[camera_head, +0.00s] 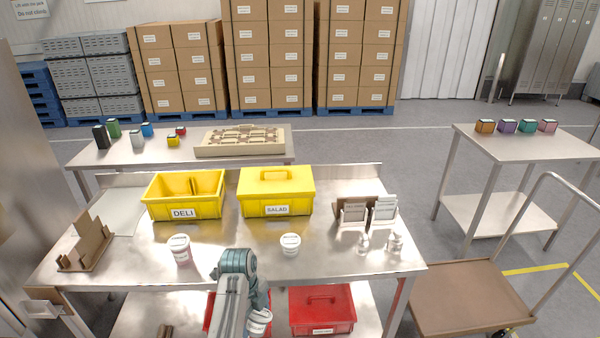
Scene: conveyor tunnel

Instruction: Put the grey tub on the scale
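Three pale grey-white tubs with labels are in view; I cannot tell which is the grey one. One tub (181,250) stands upright at the left of the steel table, and another tub (290,246) stands right of the middle. A third tub (259,324) is tilted below the table's front edge, at the end of my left arm. My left gripper (262,308) appears shut on this tub, though its fingers are mostly hidden by the arm. My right gripper is out of view. I cannot pick out a scale with certainty.
Yellow DELI (183,213) and SALAD (277,210) boxes stand at the back of the steel table (330,262). A brown stepped stand (87,246) is at left, card holders (352,215) at right. A red box (322,308) sits below.

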